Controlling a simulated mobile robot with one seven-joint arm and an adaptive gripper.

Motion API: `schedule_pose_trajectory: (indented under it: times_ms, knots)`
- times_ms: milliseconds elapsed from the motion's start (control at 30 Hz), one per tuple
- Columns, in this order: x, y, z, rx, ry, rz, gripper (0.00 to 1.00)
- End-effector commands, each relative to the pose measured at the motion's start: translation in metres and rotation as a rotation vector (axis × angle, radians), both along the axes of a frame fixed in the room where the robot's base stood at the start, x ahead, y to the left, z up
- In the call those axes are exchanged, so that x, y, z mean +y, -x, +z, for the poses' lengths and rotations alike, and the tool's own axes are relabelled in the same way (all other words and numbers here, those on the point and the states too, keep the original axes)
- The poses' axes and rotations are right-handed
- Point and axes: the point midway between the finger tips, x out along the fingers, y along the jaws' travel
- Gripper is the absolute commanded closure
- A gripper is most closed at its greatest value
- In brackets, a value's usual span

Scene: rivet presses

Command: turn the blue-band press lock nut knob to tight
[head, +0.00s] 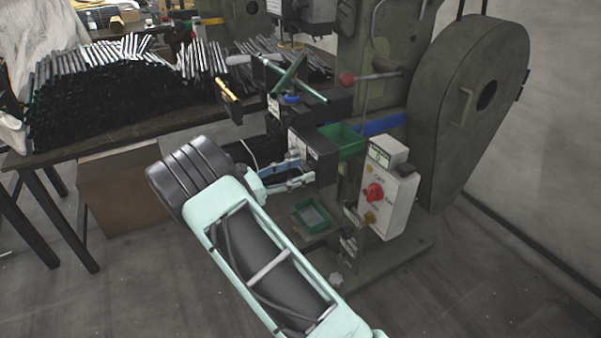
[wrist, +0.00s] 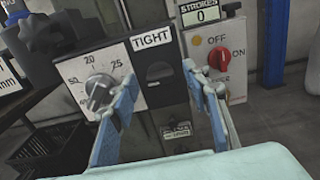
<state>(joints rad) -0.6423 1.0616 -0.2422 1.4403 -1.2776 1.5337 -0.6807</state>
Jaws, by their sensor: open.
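The press (head: 447,95) is green-grey with a blue band (head: 382,124) across its body. In the wrist view a TIGHT label (wrist: 152,39) sits on the press front above a dark, rounded part (wrist: 159,72), which may be the lock nut knob; its setting is unclear. A grey dial knob (wrist: 98,89) on a white scale with 20 and 25 is to its left, partly behind my left finger. My gripper (head: 303,167) is open at the press front. In the wrist view its blue fingers (wrist: 160,76) stand either side of the dark part, with nothing held.
A control box with a red OFF/ON switch (head: 374,192) stands to the right of my gripper; its counter (wrist: 205,12) reads 0. Green trays (head: 311,214) sit low on the press. A red-ball lever (head: 347,79) juts out above. A table with metal rods (head: 100,105) is left.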

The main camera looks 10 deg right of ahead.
Motion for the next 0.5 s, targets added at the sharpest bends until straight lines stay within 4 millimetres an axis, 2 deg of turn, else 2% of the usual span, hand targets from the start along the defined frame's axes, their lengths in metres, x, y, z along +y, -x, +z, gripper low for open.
schedule_pose_trajectory:
  times_ms: [133, 367, 500]
  knots:
    - [-0.0074, -0.0025, 0.0005, -0.001, 0.000, 0.000, 0.56]
    - [-0.0082, -0.0028, 0.0006, -0.001, 0.000, 0.000, 0.56]
    - [-0.0081, -0.0026, 0.0005, -0.001, 0.000, 0.000, 0.69]
